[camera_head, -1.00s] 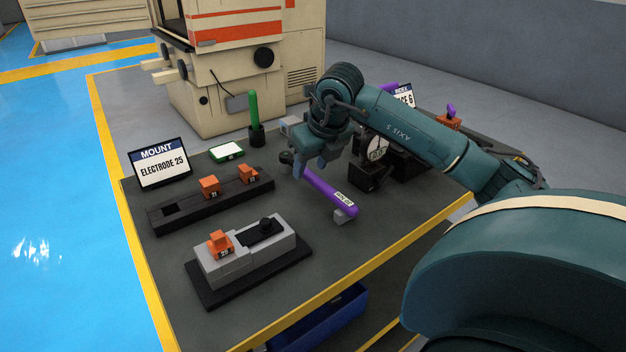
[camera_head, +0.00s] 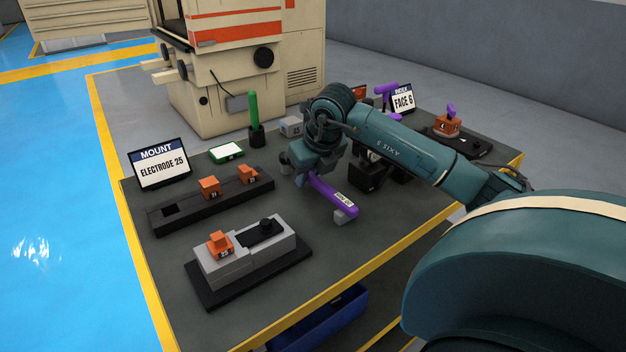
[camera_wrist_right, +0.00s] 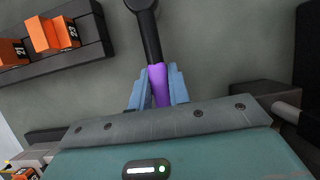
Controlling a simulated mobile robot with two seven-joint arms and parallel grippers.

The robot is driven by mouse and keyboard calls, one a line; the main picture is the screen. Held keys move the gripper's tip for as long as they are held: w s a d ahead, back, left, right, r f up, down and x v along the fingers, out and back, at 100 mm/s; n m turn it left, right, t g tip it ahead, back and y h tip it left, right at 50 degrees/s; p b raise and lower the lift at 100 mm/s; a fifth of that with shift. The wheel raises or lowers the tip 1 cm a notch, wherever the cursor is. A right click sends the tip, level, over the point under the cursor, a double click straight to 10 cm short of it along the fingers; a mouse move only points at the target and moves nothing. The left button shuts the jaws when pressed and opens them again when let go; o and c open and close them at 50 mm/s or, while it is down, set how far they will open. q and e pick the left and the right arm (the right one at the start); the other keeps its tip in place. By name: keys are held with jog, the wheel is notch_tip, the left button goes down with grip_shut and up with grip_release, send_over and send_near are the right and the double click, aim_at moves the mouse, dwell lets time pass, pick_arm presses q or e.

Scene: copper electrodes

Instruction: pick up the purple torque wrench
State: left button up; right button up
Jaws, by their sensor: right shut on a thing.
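The purple torque wrench (camera_head: 333,196) lies on the dark bench, its purple handle carrying a white label and its near end at a small grey block (camera_head: 345,217). My right gripper (camera_head: 305,178) is down over the wrench, shut on it at the far part of the handle. In the right wrist view the two blue fingers (camera_wrist_right: 160,80) close on both sides of the purple handle (camera_wrist_right: 159,92), and the black shaft (camera_wrist_right: 149,38) runs away from them to a round head. My arm and gripper hide part of the wrench in the head view. My left gripper is not in view.
A black rack (camera_head: 180,208) with orange electrodes and a grey fixture (camera_head: 243,262) stand left of the wrench. A dial gauge block (camera_head: 368,175) stands close on the right. A green-handled tool (camera_head: 254,112) stands upright behind. Bare bench lies in front of the wrench.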

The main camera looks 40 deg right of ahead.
grip_shut()
jog(key=shift+r, duration=0.15)
notch_tip(320, 180, up, 10)
jog(key=shift+f+p, duration=0.1)
jog(key=shift+p, duration=0.45)
jog(key=shift+o, duration=1.2)
grip_release()
grip_shut()
